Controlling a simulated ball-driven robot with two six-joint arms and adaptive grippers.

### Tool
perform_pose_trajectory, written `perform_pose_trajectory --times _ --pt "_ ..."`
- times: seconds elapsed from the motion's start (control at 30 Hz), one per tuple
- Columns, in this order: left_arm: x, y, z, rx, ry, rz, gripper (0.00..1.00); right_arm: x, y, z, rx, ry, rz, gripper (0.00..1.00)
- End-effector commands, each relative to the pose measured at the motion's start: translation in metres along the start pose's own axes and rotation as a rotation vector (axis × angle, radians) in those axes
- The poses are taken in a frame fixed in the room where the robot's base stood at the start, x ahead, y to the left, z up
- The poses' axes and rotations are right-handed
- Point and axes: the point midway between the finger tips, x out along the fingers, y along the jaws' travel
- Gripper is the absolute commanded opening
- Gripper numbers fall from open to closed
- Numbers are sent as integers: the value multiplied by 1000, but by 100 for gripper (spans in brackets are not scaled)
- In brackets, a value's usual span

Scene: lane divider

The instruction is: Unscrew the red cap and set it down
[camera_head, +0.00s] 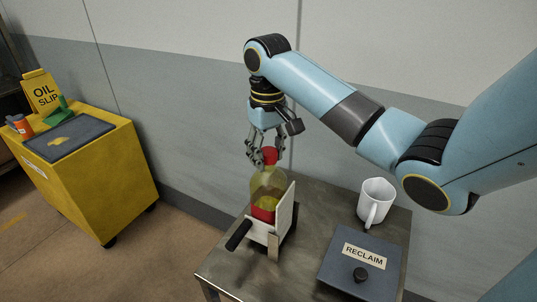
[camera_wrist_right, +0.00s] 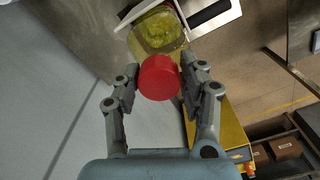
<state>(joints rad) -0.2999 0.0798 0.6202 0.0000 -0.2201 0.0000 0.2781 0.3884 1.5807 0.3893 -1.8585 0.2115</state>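The red cap (camera_head: 270,154) is at the top of a clear bottle (camera_head: 268,186) with yellow-green content and a red band low down. The bottle stands upright in a pale holder (camera_head: 285,217) on the metal table. My right gripper (camera_head: 266,158) points down over the bottle, its fingers on both sides of the cap. In the right wrist view the cap (camera_wrist_right: 159,77) fills the space between the fingertips, with the bottle (camera_wrist_right: 158,30) behind it. I cannot tell whether there is a gap between cap and bottle neck. My left gripper is not in view.
The holder has a black handle (camera_head: 239,235) at its left. A white mug (camera_head: 375,203) and a dark box labelled RECLAIM (camera_head: 351,285) stand to the right. A yellow cabinet (camera_head: 115,185) with a dark mat is at the left. The wall is close behind.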

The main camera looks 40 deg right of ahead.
Motion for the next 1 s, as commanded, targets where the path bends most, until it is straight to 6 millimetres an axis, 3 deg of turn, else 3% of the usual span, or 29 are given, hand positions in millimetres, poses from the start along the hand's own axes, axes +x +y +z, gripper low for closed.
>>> perform_pose_trajectory --times 0.37,0.8,1.0 --pt "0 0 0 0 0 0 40 0 0 0 77 0 0 49" --pt "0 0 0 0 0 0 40 0 1 1 892 -1 1 49" --pt "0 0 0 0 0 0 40 0 1 1 1051 0 1 49"
